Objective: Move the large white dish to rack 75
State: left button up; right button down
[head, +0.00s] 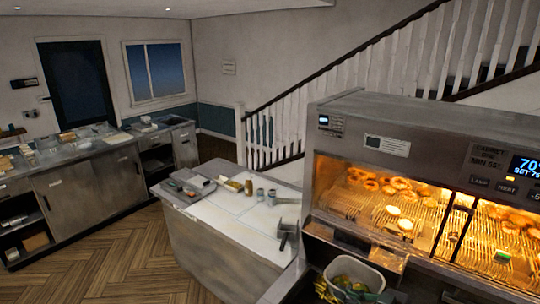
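I cannot pick out the large white dish with certainty. An off-white tub (357,270) with green and yellow contents stands at the bottom, in front of the heated cabinet (345,130). No label reading rack 75 is legible; the cabinet display (527,165) seems to read 70 with a set value near 75. A dark pronged shape (286,238) at the white counter's right edge may be my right gripper; its opening is too small to judge. My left gripper does not show.
The white-topped counter (235,207) holds small cups, a tray and utensils, with bare patches at its middle. A steel counter (95,155) with clutter runs along the left. Wooden floor (120,260) is free between them. Onion-ring-like food (400,183) fills parts of the cabinet.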

jog(key=s+f+m+t+h+b, duration=0.1)
jog(key=f+m+h+b, duration=0.3)
jog(key=f, duration=0.6)
jog(key=s+f+m+t+h+b, duration=0.2)
jog(key=f+m+h+b, duration=0.2)
jog(key=f, duration=0.7)
jog(key=shift+s+d+h, duration=0.25)
jog(key=shift+d+h, duration=0.05)
jog(key=shift+h, duration=0.2)
